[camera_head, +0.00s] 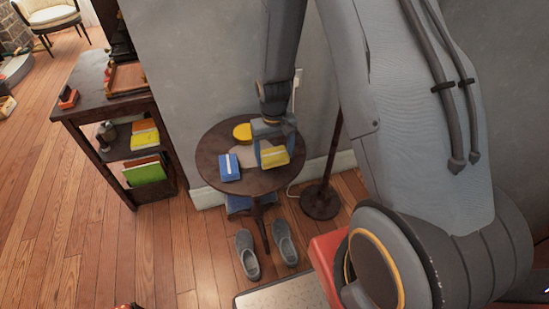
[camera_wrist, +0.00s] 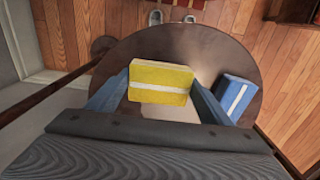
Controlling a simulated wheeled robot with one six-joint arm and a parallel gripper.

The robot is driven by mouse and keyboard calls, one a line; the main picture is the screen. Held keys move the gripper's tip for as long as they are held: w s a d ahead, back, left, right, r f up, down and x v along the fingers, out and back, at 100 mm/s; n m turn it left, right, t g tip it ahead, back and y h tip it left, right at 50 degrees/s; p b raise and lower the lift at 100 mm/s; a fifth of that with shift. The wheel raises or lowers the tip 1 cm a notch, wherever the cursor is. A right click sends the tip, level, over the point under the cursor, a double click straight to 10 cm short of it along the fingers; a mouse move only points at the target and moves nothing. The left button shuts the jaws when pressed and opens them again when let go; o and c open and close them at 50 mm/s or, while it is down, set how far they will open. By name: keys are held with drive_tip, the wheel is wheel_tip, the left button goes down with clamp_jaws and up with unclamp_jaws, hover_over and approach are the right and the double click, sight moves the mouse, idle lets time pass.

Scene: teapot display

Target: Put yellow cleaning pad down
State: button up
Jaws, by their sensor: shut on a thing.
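The yellow cleaning pad (camera_head: 274,157) is a yellow block with a pale stripe, held over the right part of the round dark table (camera_head: 211,151). It also shows in the wrist view (camera_wrist: 160,75), between the two blue-grey fingers. My gripper (camera_head: 271,152) is shut on it. In the wrist view my gripper (camera_wrist: 158,92) has one finger at each side of the pad. Whether the pad's underside touches the tabletop I cannot tell.
A blue pad (camera_head: 229,167) with a pale stripe lies on the table's left side. A round yellow thing (camera_head: 242,132) sits toward the back. A dark shelf (camera_head: 92,111) stands left. Grey shoes (camera_head: 247,254) lie on the floor in front.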

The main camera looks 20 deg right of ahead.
sight(274, 154)
drive_tip(key=shift+f, duration=1.25)
drive_tip(key=shift+f, duration=0.25)
drive_tip(key=o, duration=1.1)
